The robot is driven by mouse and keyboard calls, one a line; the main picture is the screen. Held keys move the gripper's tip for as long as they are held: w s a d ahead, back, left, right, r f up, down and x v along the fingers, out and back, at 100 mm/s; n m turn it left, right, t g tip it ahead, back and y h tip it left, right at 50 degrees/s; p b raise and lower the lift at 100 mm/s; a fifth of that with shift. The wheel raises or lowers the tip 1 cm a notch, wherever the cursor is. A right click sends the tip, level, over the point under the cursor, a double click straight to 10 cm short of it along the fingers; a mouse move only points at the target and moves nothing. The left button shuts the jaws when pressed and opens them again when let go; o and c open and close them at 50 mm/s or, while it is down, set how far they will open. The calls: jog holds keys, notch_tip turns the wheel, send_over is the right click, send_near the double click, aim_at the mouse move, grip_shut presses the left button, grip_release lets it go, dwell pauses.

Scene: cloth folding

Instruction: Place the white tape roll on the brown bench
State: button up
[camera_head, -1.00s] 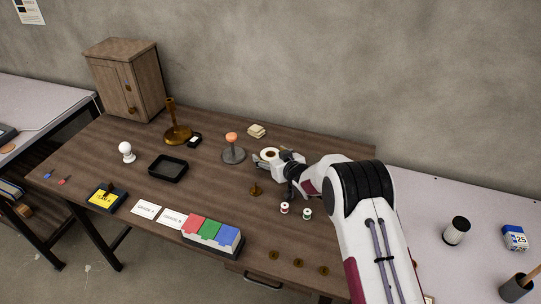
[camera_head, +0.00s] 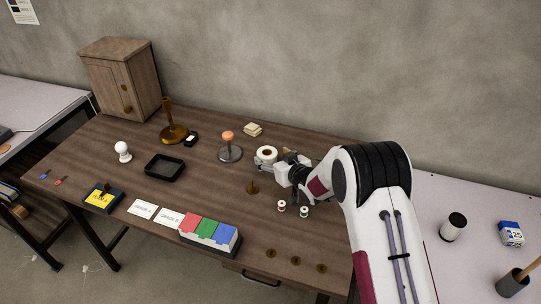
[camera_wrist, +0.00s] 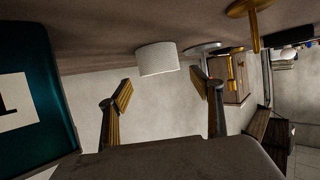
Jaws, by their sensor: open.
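The white tape roll (camera_head: 267,153) lies on the brown bench (camera_head: 225,185), toward its back right part. Its brown core hole faces up. My gripper (camera_head: 287,168) is just to the right of the roll, and the roll now shows clear of it. In the wrist view, tilted so the bench is at the top, the roll (camera_wrist: 157,58) rests against the bench surface beyond my open fingers (camera_wrist: 161,90). Nothing is between the fingertips, and a gap separates them from the roll.
A joystick-like stand with an orange top (camera_head: 229,150) stands left of the roll. A small brass piece (camera_head: 252,188) and two thread spools (camera_head: 293,209) are in front. A cream pad stack (camera_head: 253,129) lies behind. A teal block (camera_wrist: 30,90) is near my gripper in the wrist view.

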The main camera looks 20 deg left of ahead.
jog(key=shift+v, duration=1.1)
